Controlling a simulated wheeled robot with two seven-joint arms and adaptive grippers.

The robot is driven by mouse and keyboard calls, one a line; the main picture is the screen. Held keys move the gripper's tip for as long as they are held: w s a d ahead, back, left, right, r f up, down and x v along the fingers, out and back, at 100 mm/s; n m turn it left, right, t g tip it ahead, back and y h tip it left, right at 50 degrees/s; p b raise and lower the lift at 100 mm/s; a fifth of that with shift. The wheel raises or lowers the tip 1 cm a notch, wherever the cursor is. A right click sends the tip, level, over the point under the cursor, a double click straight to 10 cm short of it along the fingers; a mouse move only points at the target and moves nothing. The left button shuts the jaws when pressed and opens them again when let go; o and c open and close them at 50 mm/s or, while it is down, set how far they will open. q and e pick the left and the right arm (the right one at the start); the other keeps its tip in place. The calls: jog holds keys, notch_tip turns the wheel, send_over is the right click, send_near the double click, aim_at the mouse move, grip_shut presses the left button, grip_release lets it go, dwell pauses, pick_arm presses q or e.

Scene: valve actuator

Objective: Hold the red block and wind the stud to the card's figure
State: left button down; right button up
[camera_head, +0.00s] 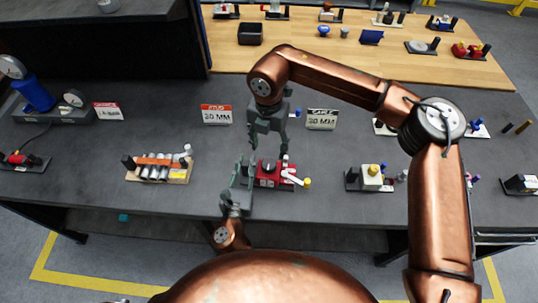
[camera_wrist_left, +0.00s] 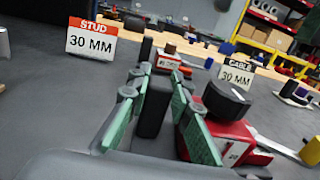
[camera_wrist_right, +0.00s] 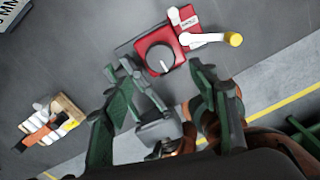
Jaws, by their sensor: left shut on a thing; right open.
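The red block (camera_head: 270,180) stands near the bench's front edge. It carries a round black knob with a pale mark line (camera_wrist_right: 160,57) and a white lever with a yellow tip (camera_wrist_right: 212,39). My left gripper (camera_head: 243,172) is shut on the black post (camera_wrist_left: 152,106) at the block's left end; its right finger lies close by the red body (camera_wrist_left: 232,142). My right gripper (camera_head: 267,140) is open, pointing down above the block, with the knob ahead of its fingers (camera_wrist_right: 160,105). The stud card (camera_wrist_left: 91,40) reads 30 MM. I cannot make out where the stud is.
A second card (camera_wrist_left: 236,74), apparently CABLE, also reads 30 MM. A wooden rack with grey cylinders (camera_head: 160,170) stands left; a cream block fixture (camera_head: 370,178) stands right. A blue gauge unit (camera_head: 38,95) is far left.

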pick_arm(q)
jog(key=shift+a+f, duration=0.15)
jog(key=shift+f, duration=0.1)
pick_arm(e)
jog(key=shift+r, duration=2.4)
pick_arm(q)
jog(key=c, duration=1.8)
grip_release()
jog(key=shift+r, duration=0.1)
jog(key=shift+o, duration=0.6)
jog(key=shift+r, duration=0.1)
